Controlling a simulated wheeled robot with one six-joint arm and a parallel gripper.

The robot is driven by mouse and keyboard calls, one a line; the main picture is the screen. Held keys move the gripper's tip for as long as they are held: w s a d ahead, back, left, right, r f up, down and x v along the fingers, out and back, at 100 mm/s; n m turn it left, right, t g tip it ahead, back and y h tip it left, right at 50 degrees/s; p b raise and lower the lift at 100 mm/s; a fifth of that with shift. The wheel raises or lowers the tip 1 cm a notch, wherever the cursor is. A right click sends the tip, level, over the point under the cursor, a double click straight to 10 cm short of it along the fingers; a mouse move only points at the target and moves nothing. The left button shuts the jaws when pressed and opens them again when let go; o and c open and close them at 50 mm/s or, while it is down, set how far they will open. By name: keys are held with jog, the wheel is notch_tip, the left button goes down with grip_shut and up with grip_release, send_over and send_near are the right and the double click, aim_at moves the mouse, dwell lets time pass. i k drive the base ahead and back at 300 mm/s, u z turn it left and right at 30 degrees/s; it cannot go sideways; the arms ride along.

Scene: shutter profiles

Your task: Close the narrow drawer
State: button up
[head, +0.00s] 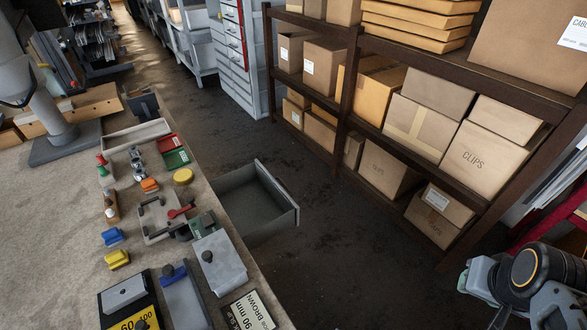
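The narrow drawer (254,205) is a grey, open-topped box pulled out from the right-hand side of the workbench (60,215). It stands well out over the floor, and its inside looks empty. Its front panel (287,218) faces right, toward the shelving, with a small pale part at its lower edge. Part of my arm (535,275), grey and black with an orange ring, shows at the bottom right, far from the drawer. I cannot make out gripper fingers there. Nothing touches the drawer front.
Clamps, coloured blocks, small boxes and metal plates (218,262) crowd the bench edge beside the drawer. A dark shelving rack (340,110) with cardboard boxes stands on the right. Dark floor (340,245) lies clear between drawer and rack. A grey drawer cabinet (235,60) stands behind.

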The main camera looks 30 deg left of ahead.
aim_at(259, 208)
jog(key=i, duration=1.95)
jog(key=u, duration=3.25)
jog(key=k, duration=0.5)
jog(key=u, duration=0.6)
jog(key=i, duration=0.85)
jog(key=z, duration=0.65)
